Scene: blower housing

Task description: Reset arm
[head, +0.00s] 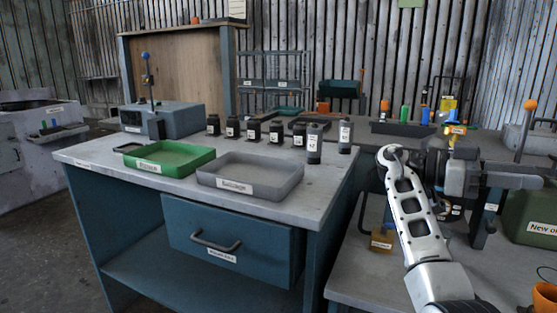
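I see nothing held there. Whether it touches the machine cannot be told. My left gripper is not in view.
A green tray (128,149) and a grey tray (292,187) sit on the left bench, with several dark bottles (254,129) behind. Below is a shut drawer (260,243). A brass padlock-like piece (381,240) and a green container (525,217) are near my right arm.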

